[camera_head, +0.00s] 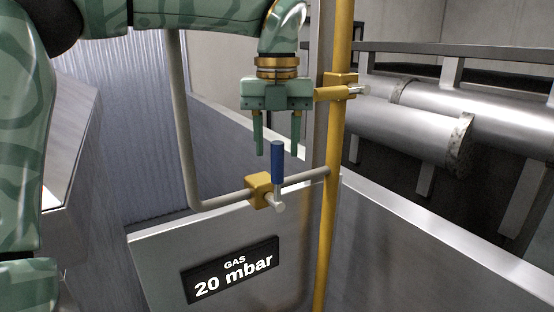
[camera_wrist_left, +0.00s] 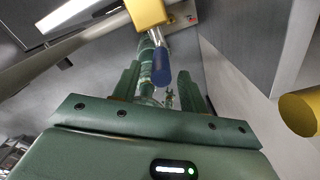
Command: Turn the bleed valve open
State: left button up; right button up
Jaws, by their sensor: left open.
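The bleed valve has a yellow body (camera_head: 261,190) on a grey pipe and a blue handle (camera_head: 277,163) that stands upright from it. My left gripper (camera_head: 276,147) points down above the valve, open, with its two fingers on either side of the handle's top in the head view. In the left wrist view the blue handle (camera_wrist_left: 161,68) hangs between the line of the fingers (camera_wrist_left: 157,85), near the yellow valve body (camera_wrist_left: 146,14). I cannot tell whether a finger touches the handle. My right gripper is in neither view.
A yellow vertical pipe (camera_head: 333,190) stands close right of the gripper, with a second yellow valve (camera_head: 331,93) on it. A metal panel with a "GAS 20 mbar" sign (camera_head: 234,270) is below. Large silver pipes (camera_head: 415,130) lie at the right.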

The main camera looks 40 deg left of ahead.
aim_at(277, 199)
pick_arm(q)
jog(key=shift+w+a+f, duration=0.1)
jog(key=shift+f, duration=1.75)
jog(key=shift+c, duration=0.5)
grip_shut()
jog(key=s+t+h+b, duration=0.1)
jog(key=t+b, duration=0.1)
jog(key=b, duration=0.4)
jog(key=s+a+f+t+b, duration=0.1)
jog(key=s+t+b, duration=0.1)
jog(key=b, duration=0.4)
jog(key=s+a+t+h+b, duration=0.1)
jog(key=s+t+b, duration=0.1)
jog(key=b, duration=0.4)
jog(key=shift+s+f+t+h+b, duration=0.1)
jog(key=shift+f+t+h+b, duration=0.2)
jog(key=shift+f, duration=0.05)
jog(key=shift+o, duration=0.5)
grip_release()
